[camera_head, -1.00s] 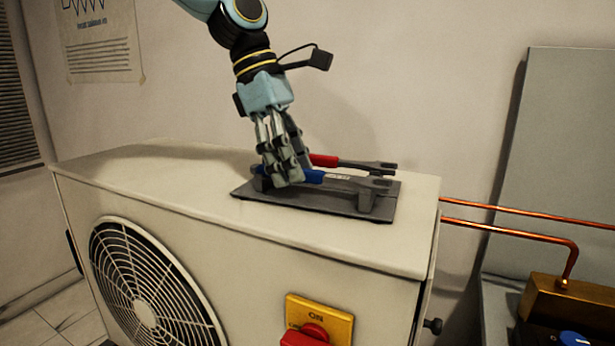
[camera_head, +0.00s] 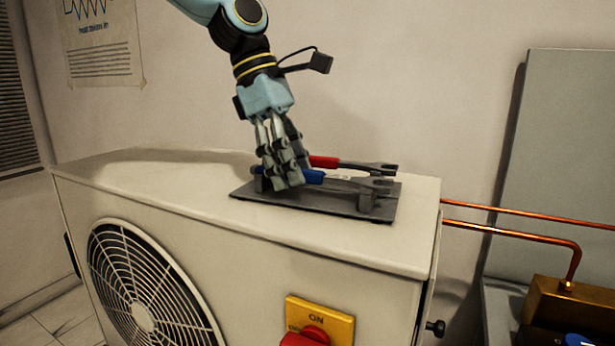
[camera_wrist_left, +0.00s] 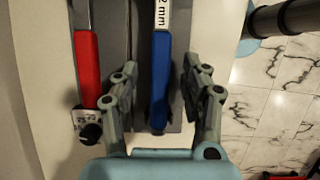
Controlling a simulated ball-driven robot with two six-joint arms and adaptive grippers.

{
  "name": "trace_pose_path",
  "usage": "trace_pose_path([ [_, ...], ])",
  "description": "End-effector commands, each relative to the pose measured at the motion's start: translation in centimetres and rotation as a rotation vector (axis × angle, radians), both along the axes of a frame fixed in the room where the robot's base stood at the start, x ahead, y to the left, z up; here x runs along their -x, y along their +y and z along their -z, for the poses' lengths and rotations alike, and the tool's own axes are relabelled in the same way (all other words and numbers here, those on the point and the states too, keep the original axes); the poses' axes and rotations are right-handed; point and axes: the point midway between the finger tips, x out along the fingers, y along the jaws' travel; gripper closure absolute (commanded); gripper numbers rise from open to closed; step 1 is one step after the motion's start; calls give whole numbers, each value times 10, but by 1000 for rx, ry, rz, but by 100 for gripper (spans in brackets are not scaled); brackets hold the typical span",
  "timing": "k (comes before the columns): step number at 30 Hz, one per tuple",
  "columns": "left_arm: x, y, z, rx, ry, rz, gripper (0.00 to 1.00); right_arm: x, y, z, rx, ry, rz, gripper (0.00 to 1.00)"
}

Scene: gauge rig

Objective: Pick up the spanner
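A spanner with a blue handle (camera_head: 313,177) and a grey open-ended head rests on a dark rack (camera_head: 330,204) on top of the white unit. A second spanner with a red handle (camera_head: 324,161) lies behind it. My left gripper (camera_head: 286,181) is down at the blue handle and covers part of it in the head view. In the left wrist view, the fingers (camera_wrist_left: 158,92) stand on either side of the blue handle (camera_wrist_left: 160,75), with a gap visible on both sides. The red handle (camera_wrist_left: 88,70) is outside the left finger there. My right gripper is not in view.
The white unit (camera_head: 180,185) has a fan grille and a yellow-and-red switch (camera_head: 318,322) on its front. Copper pipes (camera_head: 520,233) run off to the right. The wall stands close behind the rack. The unit's top left of the rack is clear.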

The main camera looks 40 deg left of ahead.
Motion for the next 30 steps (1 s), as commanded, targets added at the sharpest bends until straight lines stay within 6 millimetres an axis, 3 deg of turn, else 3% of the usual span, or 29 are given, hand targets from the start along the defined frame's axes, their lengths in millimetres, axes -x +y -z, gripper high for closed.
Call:
trace_pose_path([
  [2, 0, 0, 0, 0, 0, 0, 64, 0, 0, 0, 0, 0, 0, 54],
  [10, 0, 0, 0, 0, 0, 0, 100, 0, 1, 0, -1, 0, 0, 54],
  [30, 0, 0, -4, 0, 0, 0, 100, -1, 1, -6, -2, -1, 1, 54],
])
